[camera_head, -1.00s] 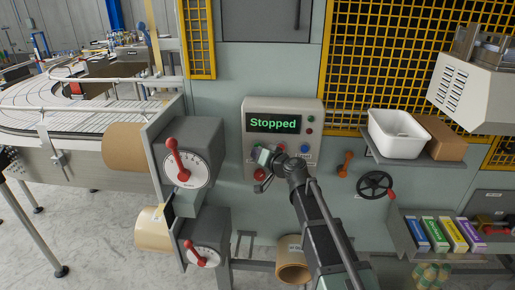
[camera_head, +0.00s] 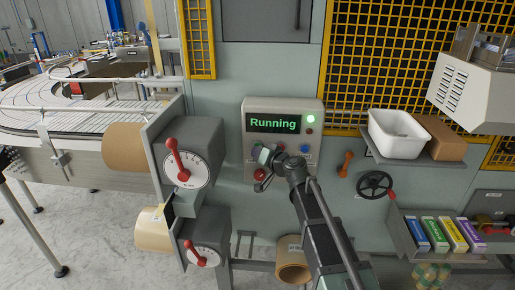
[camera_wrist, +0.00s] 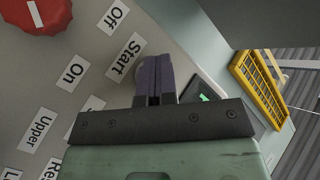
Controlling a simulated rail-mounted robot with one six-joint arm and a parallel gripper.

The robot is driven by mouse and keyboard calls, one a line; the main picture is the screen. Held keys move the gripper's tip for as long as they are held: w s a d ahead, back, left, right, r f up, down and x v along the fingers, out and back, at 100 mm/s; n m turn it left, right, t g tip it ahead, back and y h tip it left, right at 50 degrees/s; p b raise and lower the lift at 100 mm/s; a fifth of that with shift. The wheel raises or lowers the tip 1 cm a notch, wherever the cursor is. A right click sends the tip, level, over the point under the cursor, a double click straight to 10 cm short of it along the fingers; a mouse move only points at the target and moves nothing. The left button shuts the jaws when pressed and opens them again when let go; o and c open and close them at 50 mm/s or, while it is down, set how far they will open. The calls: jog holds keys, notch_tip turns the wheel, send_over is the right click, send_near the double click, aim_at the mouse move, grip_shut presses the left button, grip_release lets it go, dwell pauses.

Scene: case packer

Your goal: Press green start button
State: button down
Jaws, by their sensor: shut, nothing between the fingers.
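The control panel (camera_head: 283,103) is a beige box on the machine wall. Its display (camera_head: 273,122) reads "Running" in green, and a green lamp (camera_head: 310,118) at its upper right is lit. In the wrist view my gripper's dark fingers (camera_wrist: 154,70) are closed together beside the Start label (camera_wrist: 124,57). The green start button is hidden or cannot be made out behind the fingers. I cannot tell whether they touch it.
A red knob (camera_wrist: 36,14) sits near the Off label; it also shows below my gripper in the head view (camera_head: 260,174). A blue button (camera_head: 304,149) is to the right. Grey boxes with red-handled dials (camera_head: 184,168) stand left. A black handwheel (camera_head: 375,184) is lower right.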

jog(key=shift+s, duration=0.75)
jog(key=s, duration=0.5)
jog(key=shift+a, duration=0.15)
dwell(0.4)
